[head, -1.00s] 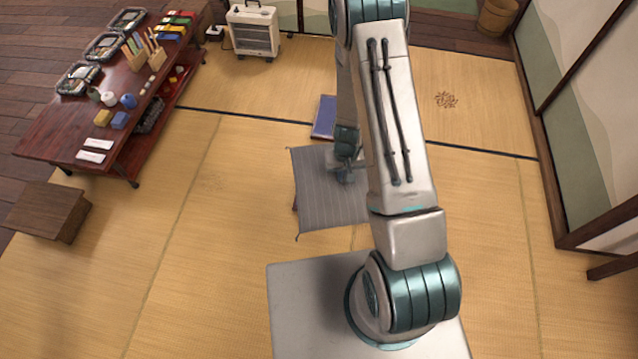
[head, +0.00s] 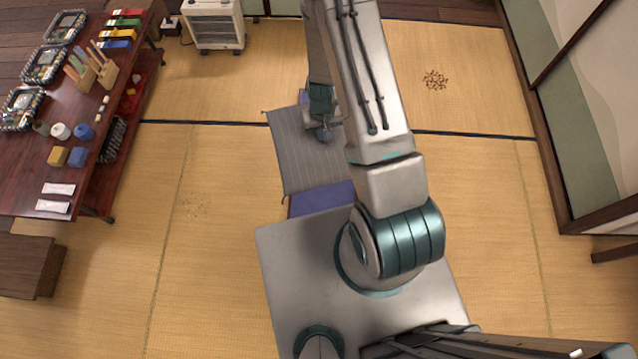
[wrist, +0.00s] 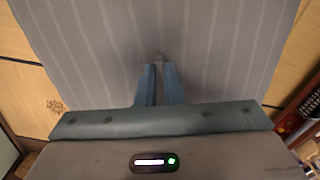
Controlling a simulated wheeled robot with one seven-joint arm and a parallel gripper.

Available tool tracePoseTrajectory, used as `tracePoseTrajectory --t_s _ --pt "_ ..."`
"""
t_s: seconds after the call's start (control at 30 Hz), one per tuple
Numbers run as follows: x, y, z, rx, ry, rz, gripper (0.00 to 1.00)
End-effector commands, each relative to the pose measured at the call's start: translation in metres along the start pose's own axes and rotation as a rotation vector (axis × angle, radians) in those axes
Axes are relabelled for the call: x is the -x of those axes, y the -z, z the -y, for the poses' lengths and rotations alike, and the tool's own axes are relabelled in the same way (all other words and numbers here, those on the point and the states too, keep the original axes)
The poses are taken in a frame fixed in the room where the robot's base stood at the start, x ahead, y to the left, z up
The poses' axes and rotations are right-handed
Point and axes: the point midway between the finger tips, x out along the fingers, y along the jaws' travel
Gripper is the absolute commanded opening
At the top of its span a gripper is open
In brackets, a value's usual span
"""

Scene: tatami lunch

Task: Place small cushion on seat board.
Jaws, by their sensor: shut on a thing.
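A flat grey striped cushion (head: 292,150) with corner tassels shows left of my arm in the head view. It fills much of the wrist view (wrist: 90,60). My gripper (wrist: 158,85) is shut on the grey cushion, with its blue fingers close together against the striped cloth. In the head view the gripper end (head: 324,134) is over the cushion's right part, and my arm hides some of it. A blue-purple flat thing (head: 322,198) shows past the cushion's near edge and at its far edge. I cannot tell which thing is the seat board.
A low red-brown table (head: 30,170) with lunch boxes and small items stands at the left. A brown wooden stool (head: 28,265) is in front of it. A white heater (head: 213,22) stands at the back.

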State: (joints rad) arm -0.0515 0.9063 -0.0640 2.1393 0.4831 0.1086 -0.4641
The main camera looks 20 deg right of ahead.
Motion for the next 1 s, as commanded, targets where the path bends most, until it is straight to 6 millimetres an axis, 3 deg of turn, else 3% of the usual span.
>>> tracePoseTrajectory --t_s 1.0 --pt "-0.256 0.009 -0.004 -0.166 0.003 -0.001 0.00"
